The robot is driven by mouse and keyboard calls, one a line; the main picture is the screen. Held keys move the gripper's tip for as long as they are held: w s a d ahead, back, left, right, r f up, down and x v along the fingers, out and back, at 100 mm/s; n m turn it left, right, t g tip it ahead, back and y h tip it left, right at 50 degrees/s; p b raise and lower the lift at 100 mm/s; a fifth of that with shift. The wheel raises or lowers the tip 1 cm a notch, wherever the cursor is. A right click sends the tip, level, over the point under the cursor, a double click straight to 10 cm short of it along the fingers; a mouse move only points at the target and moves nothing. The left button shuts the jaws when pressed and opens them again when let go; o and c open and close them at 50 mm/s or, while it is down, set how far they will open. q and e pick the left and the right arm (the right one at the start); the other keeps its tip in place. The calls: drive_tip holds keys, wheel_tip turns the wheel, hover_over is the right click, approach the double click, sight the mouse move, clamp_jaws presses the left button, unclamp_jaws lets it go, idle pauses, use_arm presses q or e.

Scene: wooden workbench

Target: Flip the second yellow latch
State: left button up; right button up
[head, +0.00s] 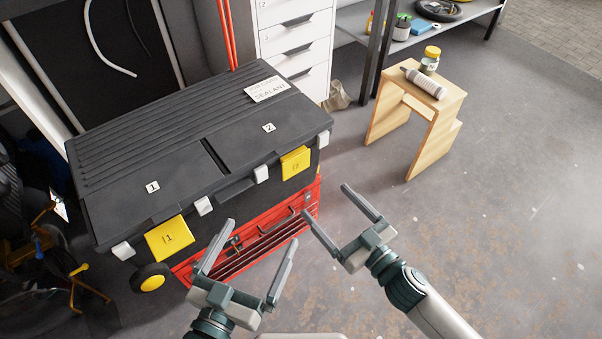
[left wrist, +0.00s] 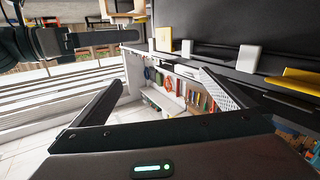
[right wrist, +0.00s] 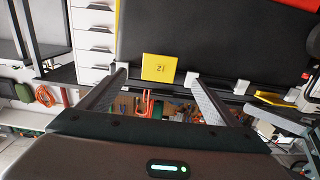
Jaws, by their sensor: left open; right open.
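The black toolbox (head: 190,150) has two yellow latches on its front edge. The second yellow latch (head: 296,163), near lid label 2, is at the right. It also shows in the right wrist view (right wrist: 159,67), beyond and between my fingertips, and in the left wrist view (left wrist: 163,40). The first yellow latch (head: 168,239) is at the front left, tilted outward. My right gripper (head: 328,200) is open and empty, apart from the second latch, below and right of it in the head view. My left gripper (head: 262,232) is open and empty in front of the red chest, right of the first latch.
White clasps (head: 262,174) sit along the toolbox edge. The toolbox rests on a red tool chest (head: 250,240) with a wheel (head: 152,280). A wooden step stool (head: 415,105) holding a bottle and a jar stands at the right. The floor at the right is clear.

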sight(297, 170)
drive_tip(key=x, duration=1.1)
drive_tip(key=shift+w+b, duration=0.1)
drive_tip(key=shift+b, duration=0.3)
use_arm(q)
drive_tip(key=shift+s+d+r+t+h, duration=0.15)
drive_tip(key=shift+r+t, duration=0.25)
drive_tip(key=shift+r, duration=0.35)
drive_tip(key=shift+s+d+r+t+h, duration=0.15)
drive_tip(key=shift+r+t, duration=0.25)
drive_tip(key=shift+r, duration=0.3)
use_arm(e)
drive_tip(key=shift+w+a, duration=0.3)
drive_tip(key=shift+c, duration=0.6)
drive_tip(key=c, duration=0.9)
